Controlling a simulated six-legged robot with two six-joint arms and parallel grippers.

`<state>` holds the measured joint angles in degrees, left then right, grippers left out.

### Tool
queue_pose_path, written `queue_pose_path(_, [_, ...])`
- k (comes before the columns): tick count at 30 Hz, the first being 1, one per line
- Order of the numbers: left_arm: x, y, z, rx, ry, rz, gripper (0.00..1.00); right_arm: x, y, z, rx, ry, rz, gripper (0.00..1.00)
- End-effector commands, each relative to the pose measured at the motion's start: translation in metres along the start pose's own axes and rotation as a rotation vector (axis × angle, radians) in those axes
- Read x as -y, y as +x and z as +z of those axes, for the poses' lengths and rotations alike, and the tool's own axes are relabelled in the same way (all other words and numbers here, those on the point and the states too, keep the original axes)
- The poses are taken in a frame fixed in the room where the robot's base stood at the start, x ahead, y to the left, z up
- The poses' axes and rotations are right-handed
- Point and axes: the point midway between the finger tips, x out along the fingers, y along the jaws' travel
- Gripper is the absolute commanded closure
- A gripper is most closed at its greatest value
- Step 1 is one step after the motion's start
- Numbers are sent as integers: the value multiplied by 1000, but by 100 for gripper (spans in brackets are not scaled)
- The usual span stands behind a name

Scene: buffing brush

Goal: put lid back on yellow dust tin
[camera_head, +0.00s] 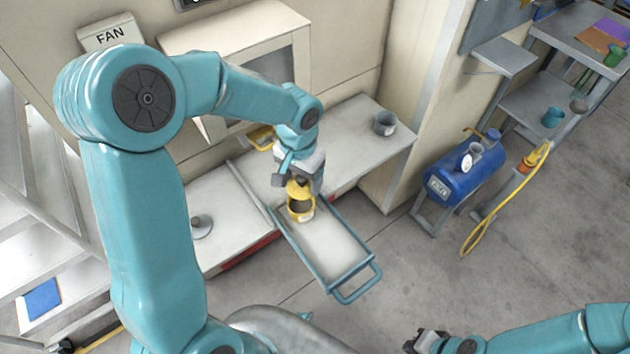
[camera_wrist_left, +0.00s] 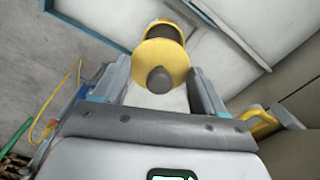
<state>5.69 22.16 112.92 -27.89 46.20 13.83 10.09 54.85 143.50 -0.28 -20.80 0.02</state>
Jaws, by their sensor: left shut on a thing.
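The yellow lid (camera_head: 299,188) with its dark round knob is held by my left gripper (camera_head: 297,181), shut on the knob. The yellow dust tin (camera_head: 301,211) stands upright and open, dark inside, at the back end of a blue-framed tray (camera_head: 330,250). The lid is over the tin's back edge in the head view and appears tilted. In the left wrist view the lid (camera_wrist_left: 160,58) and knob (camera_wrist_left: 160,80) are between the fingers, and the tin (camera_wrist_left: 165,30) shows partly behind the lid. My right gripper (camera_head: 425,342) is low at the bottom edge, away from the tin; its jaws are unclear.
A grey cup (camera_head: 384,124) stands on the bench (camera_head: 350,150) at right. A yellow item (camera_head: 262,137) lies behind my left wrist. A small round-based grey object (camera_head: 201,226) sits on the left bench. A blue tank (camera_head: 465,175) stands on the right. The tray's front half is clear.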

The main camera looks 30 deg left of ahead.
Motion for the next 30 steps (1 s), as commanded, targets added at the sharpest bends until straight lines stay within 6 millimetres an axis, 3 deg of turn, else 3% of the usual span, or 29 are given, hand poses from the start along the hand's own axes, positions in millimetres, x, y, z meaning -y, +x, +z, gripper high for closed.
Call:
queue_pose_path(8, [5, 13, 4, 3, -8, 0, 58, -3, 8, 0, 0, 0, 0, 100])
queue_pose_path(21, [3, 59, 2, 3, -8, 0, 58, -15, 42, -1, 0, 0, 0, 100])
queue_pose_path(30, [3, 64, 0, 2, -7, 0, 58, -17, 46, -1, 0, 0, 0, 100])
